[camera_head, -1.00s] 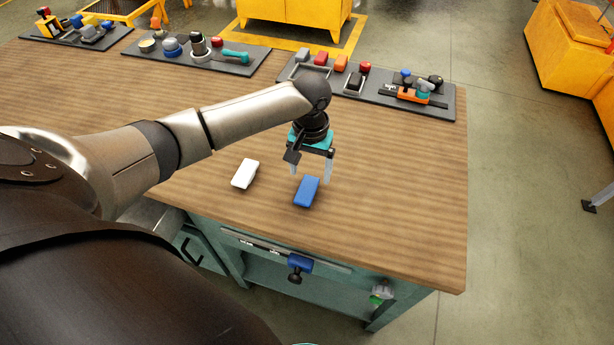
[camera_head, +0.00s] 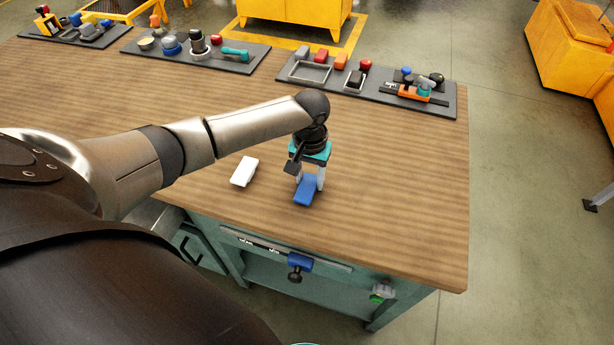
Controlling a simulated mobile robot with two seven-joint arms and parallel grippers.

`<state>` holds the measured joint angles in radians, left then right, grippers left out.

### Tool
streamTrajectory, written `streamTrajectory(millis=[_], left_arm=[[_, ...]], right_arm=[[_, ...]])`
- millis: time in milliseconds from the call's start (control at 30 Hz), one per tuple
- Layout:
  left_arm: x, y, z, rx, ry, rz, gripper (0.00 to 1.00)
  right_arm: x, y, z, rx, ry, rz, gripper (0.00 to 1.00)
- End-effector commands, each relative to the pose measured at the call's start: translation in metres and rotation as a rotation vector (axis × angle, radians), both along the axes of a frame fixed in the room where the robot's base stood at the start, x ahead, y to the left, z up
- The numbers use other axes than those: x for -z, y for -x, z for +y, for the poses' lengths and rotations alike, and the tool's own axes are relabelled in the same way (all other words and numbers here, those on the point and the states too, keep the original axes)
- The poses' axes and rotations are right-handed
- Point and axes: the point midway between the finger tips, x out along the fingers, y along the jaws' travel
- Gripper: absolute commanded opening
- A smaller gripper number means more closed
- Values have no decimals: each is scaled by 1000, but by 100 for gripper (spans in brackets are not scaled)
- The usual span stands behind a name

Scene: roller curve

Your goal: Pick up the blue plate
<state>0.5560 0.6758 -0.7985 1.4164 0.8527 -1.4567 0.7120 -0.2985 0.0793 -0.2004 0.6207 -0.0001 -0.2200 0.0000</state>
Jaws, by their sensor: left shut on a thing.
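The blue plate (camera_head: 306,192) is a small flat blue block near the front edge of the wooden table. My left gripper (camera_head: 308,183) points down at it with its two pale fingers on either side of the plate. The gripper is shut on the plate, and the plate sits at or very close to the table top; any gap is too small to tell. The gripper covers the plate's far end. My right gripper is not in view.
A white block (camera_head: 244,171) lies left of the blue plate. Dark trays with tools and parts, such as the right tray (camera_head: 448,101), stand along the table's far edge. A blue-handled vise part (camera_head: 299,263) is on the table's front. The table's right side is clear.

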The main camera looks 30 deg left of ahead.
Motion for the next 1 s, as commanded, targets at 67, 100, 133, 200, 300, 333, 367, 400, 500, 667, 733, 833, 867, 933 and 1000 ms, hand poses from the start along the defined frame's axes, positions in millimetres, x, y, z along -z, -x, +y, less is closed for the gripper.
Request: streamTrajectory(millis=[67,100,133,200,300,333,367,400,500,667,733,833,867,933,1000], left_arm=[[0,0,0,0,0,0,24],[0,0,0,0,0,0,20],[0,0,0,0,0,0,16],[0,0,0,0,0,0,8],[0,0,0,0,0,0,0],[0,0,0,0,0,0,0],[0,0,0,0,0,-1,0],[0,0,0,0,0,-1,0],[0,0,0,0,0,-1,0],[-5,-1,0,0,1,-1,0],[-10,-1,0,0,1,-2,0],[-23,-1,0,-1,0,-3,0],[-28,-1,0,0,0,-3,0],[-44,-1,0,0,1,-4,0],[-63,-2,0,1,0,-6,0]], right_arm=[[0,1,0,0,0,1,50],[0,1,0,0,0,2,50],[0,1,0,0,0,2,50],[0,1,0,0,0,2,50],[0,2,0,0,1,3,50],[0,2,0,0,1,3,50],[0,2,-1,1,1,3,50],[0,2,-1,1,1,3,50],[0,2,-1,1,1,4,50],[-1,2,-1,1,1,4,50],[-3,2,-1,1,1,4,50],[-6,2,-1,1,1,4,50],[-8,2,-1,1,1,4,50],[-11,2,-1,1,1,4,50],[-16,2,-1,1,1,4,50]])
